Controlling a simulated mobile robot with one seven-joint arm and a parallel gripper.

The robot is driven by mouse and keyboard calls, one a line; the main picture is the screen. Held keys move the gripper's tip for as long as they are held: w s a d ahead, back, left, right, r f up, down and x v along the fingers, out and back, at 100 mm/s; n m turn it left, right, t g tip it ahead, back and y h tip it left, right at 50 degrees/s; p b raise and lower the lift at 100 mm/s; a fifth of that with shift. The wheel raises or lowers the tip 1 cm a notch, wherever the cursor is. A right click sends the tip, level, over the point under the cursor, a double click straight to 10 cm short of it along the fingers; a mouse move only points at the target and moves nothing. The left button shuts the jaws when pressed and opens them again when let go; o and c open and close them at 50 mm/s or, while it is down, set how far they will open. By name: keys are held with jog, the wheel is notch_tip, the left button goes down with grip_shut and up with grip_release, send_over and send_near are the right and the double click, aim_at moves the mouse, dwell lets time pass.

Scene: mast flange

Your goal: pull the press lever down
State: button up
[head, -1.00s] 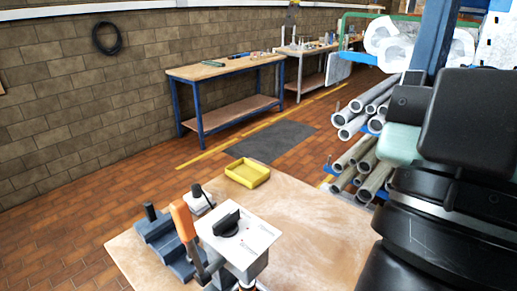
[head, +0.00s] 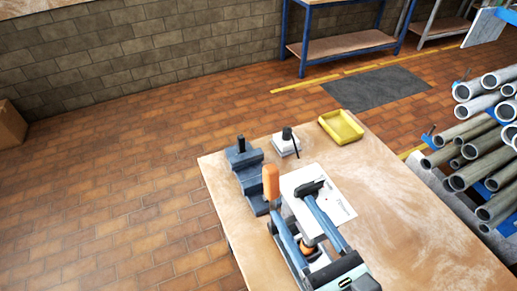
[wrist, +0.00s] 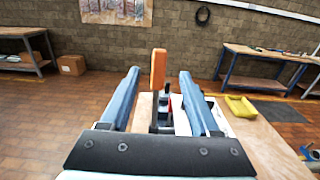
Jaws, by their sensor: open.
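The press lever has an orange handle (head: 271,182) and stands upright beside a dark blue-grey stepped block (head: 245,170). In the wrist view the orange handle (wrist: 158,70) shows between my two blue fingers, with a gap on each side. My gripper (head: 290,203) is open and empty, over the front of the press; it also shows in the wrist view (wrist: 159,74). In the head view the handle is just past the left fingertip. I see no contact. My fingers and palm partly hide the lever's lower part and the white panel (head: 339,204).
A small white box with a black stick (head: 286,143) and a yellow tray (head: 341,127) stand at the back of the wooden table (head: 400,210). The table's right part is clear. Grey pipes (head: 470,170) are racked at the right. A workbench (head: 345,47) stands by the wall.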

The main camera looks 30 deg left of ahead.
aim_at(268, 167)
jog(key=p+x, duration=0.4)
jog(key=x, duration=0.8)
jog(key=shift+w+a, duration=0.25)
grip_shut()
dwell(0.9)
